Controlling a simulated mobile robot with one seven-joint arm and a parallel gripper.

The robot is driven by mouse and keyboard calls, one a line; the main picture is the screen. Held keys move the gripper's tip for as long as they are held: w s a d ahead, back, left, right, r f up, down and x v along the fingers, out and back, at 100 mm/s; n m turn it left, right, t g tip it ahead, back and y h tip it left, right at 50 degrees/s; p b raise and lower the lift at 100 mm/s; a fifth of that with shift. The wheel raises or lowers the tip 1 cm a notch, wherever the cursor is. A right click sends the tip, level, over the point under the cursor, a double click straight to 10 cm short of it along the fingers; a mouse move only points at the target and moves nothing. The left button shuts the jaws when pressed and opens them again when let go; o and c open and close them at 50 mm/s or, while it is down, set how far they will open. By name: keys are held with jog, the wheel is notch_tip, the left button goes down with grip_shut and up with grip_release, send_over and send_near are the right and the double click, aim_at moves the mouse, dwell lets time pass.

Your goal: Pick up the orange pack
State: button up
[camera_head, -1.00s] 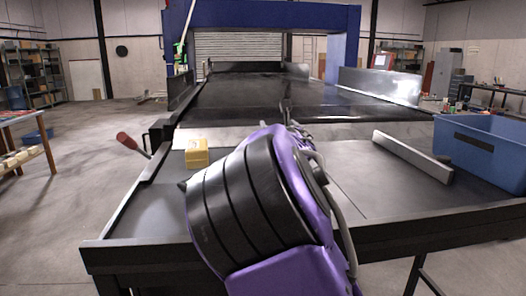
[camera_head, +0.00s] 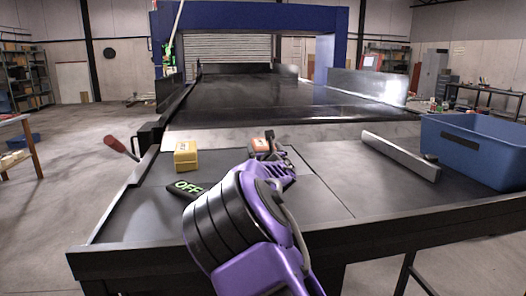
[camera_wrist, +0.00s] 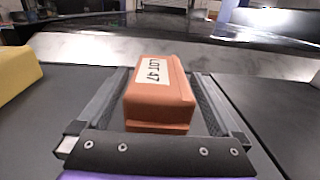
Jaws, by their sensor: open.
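The orange pack (camera_wrist: 157,100) is a box with a white "LOT 47" label on top. In the wrist view it lies between the two fingers of my gripper (camera_wrist: 160,80), with a finger along each side and narrow gaps visible. My gripper is open; I cannot tell whether either finger touches the pack. In the head view the orange pack (camera_head: 260,144) shows small on the grey table surface, partly hidden by my gripper (camera_head: 269,146). Its underside is hidden.
A yellow pack (camera_head: 186,155) stands left of the orange one. A blue crate (camera_head: 475,150) and a pale metal bar (camera_head: 400,155) are at the right. A red-handled lever (camera_head: 118,146) is at the left edge. The dark conveyor (camera_head: 260,95) lies behind.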

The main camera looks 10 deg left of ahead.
jog(key=shift+x, duration=1.4)
jog(key=shift+r, duration=0.15)
grip_shut()
